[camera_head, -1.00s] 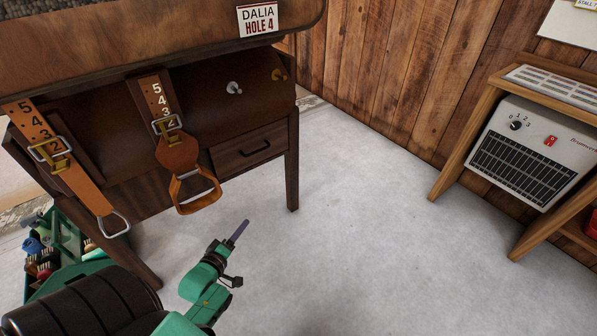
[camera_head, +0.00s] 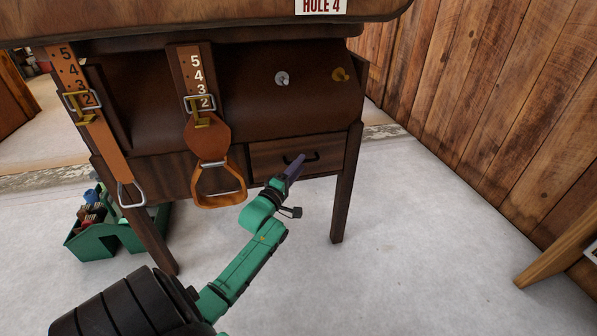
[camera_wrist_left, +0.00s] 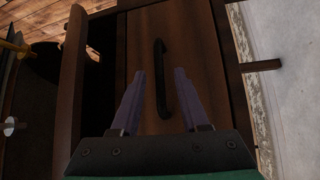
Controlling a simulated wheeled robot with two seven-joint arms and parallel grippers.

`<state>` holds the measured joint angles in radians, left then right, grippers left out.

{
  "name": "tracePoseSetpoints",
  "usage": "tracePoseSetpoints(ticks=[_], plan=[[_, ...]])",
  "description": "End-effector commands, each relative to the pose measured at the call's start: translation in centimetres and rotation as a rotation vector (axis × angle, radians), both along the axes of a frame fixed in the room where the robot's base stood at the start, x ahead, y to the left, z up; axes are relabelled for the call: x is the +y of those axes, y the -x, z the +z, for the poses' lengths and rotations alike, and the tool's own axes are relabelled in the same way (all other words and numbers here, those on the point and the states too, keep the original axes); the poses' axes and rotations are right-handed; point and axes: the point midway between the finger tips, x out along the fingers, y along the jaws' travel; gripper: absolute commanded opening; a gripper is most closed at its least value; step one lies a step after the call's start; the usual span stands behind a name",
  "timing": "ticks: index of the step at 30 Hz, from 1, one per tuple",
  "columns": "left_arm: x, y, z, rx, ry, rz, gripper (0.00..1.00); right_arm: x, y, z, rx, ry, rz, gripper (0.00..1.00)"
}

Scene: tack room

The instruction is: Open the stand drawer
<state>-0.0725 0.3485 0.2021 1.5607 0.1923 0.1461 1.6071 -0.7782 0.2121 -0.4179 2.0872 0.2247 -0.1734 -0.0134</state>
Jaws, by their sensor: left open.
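The wooden stand (camera_head: 345,190) fills the middle of the head view. Its drawer (camera_head: 268,159) is shut, with a black bar handle (camera_head: 312,160) on the front. My left gripper (camera_head: 298,162) points at the drawer front and covers part of the handle in the head view. In the left wrist view the handle (camera_wrist_left: 161,80) lies between the two open fingers (camera_wrist_left: 163,90), near their tips and closer to the left one. The wrist view does not show whether the fingers reach past the handle. My right gripper is not in view.
Two strap holders hang on the stand; the nearer-to-drawer stirrup (camera_head: 217,185) hangs just left of the drawer. A green caddy (camera_head: 92,243) stands on the floor at left. A wooden table leg (camera_head: 555,255) is at right. The floor right of the stand is clear.

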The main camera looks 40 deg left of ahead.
Motion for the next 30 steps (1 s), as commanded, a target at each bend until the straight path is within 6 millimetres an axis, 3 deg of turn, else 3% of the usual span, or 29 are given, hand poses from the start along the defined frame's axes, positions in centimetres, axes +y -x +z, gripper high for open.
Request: tracePoseSetpoints(ticks=[7, 10, 11, 30], plan=[[0.04, -0.18, 0.03, 0.001, 0.0, 0.0, 0.45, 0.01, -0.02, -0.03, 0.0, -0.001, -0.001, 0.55], [0.03, -0.18, 0.01, 0.002, 0.0, 0.0, 0.07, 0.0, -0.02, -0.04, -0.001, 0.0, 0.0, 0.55], [0.03, -0.18, 0.01, 0.001, 0.0, 0.0, 0.0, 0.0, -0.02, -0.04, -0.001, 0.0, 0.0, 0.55], [0.02, -0.14, -0.03, 0.002, 0.0, 0.0, 0.0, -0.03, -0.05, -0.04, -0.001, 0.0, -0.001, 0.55]])
